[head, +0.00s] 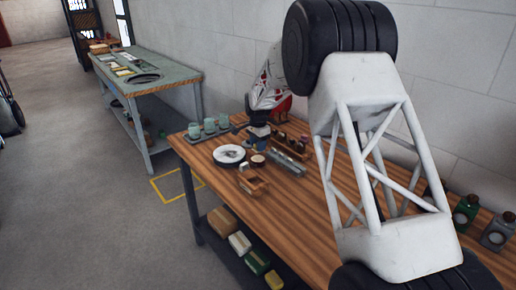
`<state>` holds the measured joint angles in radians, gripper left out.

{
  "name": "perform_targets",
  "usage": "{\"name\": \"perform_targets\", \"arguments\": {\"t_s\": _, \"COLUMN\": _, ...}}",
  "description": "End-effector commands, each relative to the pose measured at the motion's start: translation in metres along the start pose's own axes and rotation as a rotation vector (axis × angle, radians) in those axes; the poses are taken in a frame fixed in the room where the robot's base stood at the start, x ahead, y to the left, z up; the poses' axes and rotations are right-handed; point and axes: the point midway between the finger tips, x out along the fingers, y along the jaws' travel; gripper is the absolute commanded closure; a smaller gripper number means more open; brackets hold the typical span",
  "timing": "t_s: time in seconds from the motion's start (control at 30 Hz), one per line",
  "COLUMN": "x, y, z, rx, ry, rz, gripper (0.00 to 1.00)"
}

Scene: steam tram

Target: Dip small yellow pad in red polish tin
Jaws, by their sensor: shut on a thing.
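My gripper (257,140) points down over the far part of the wooden workbench (310,233), behind the white plate. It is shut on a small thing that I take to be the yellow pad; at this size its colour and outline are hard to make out. I cannot tell whether the held thing touches anything.
A white plate (229,154) with a dark mark lies left of the tin. A tray of teal cups (208,127) stands at the far left edge. Green-grey bottles (466,212) stand right.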

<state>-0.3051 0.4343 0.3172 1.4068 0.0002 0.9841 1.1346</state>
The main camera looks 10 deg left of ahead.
Motion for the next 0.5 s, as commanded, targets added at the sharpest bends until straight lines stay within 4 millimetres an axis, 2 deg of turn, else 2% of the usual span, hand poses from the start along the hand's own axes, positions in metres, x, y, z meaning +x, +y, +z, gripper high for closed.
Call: {"name": "perform_targets", "arguments": {"t_s": 0.5, "x": -0.026, "y": 0.0, "z": 0.0, "rx": 0.0, "ry": 0.0, "rz": -0.001, "gripper": 0.78}}
